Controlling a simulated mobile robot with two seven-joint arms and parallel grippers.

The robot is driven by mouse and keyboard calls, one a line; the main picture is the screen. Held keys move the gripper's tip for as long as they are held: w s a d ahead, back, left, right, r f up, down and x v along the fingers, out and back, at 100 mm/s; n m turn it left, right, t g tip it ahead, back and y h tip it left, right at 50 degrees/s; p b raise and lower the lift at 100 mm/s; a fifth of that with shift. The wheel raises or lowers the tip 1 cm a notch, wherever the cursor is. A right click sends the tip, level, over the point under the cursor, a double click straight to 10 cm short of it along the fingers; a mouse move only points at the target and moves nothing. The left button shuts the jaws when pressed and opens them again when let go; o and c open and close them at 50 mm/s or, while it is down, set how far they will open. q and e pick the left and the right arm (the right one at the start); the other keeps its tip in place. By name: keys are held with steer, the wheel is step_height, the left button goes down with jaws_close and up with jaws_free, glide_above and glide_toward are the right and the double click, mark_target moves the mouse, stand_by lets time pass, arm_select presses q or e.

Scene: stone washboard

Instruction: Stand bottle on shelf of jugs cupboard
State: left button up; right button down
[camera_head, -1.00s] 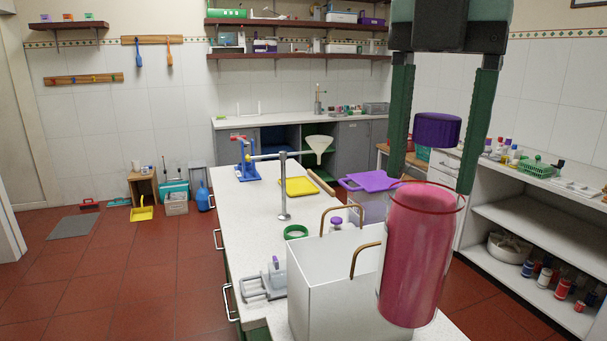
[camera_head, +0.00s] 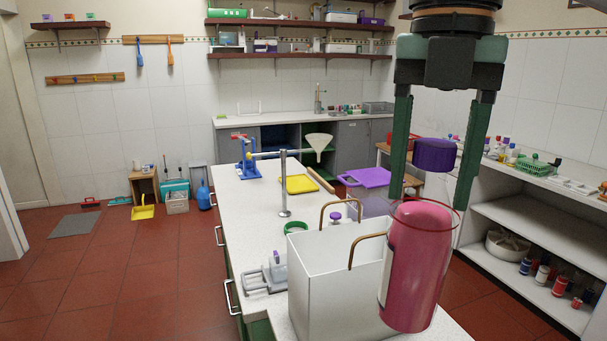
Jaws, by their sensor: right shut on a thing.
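A bottle (camera_head: 420,265) with a pink-red lower body, clear upper part and purple cap (camera_head: 436,154) hangs in the right foreground, slightly tilted. My right gripper (camera_head: 430,196) comes down from above, its two green fingers on either side of the bottle's upper part, shut on it. The bottle is in front of the right side of a white box with two brown handles, overlapping it in the picture. An open white cupboard (camera_head: 508,238) with shelves stands at the right. I cannot tell whether it is the jugs cupboard. My left gripper is out of view.
The white box (camera_head: 330,285) stands on the near end of the long worktop (camera_head: 250,215). The right cupboard's shelves hold a bowl (camera_head: 508,244) and several small bottles. Red floor is open at left.

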steer(key=w+d+f+n, duration=0.2)
steer(key=d+f+n, duration=0.1)
steer(key=f+n, duration=0.7)
steer(key=w+d+f+n, duration=0.3)
steer(key=f+n, duration=0.6)
steer(key=f, duration=0.1)
steer(key=s+d+f+n, duration=0.1)
steer(key=s+f+n, duration=0.1)
steer(key=f+n, duration=0.7)
steer(key=s+d+f+n+b, duration=0.1)
steer(key=s+f+n, duration=0.2)
steer(key=f+n, duration=0.5)
steer(key=shift+s+f+n, duration=0.35)
steer(key=shift+f+n, duration=0.05)
steer(key=shift+n, duration=1.9)
steer(key=shift+a, duration=0.15)
